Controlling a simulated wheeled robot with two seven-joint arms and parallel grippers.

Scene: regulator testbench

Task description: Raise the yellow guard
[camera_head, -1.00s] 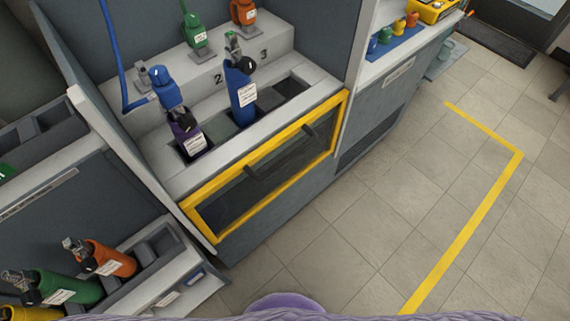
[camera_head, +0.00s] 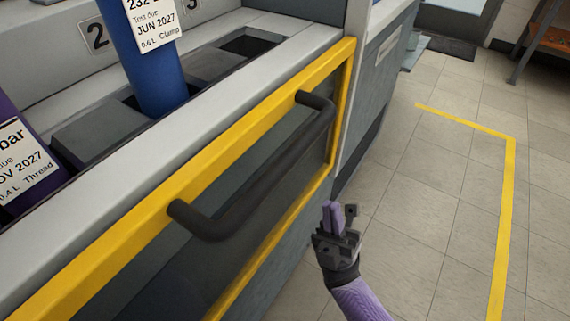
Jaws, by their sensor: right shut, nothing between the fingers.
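The yellow guard (camera_head: 221,119) is a yellow frame around a dark see-through panel on the front of the bench. It hangs lowered, its top edge along the grey bench rim. A black bar handle (camera_head: 275,166) crosses the panel at a slant. My right gripper (camera_head: 337,208) is shut and empty, to the right of the guard and below the handle's far end, apart from both in the picture. My left gripper is not in view.
A blue cylinder (camera_head: 145,62) and a purple cylinder (camera_head: 22,160), both labelled, stand in the bench slots behind the guard. An empty dark slot (camera_head: 248,45) lies to the right. The tiled floor (camera_head: 420,215) with yellow tape is clear.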

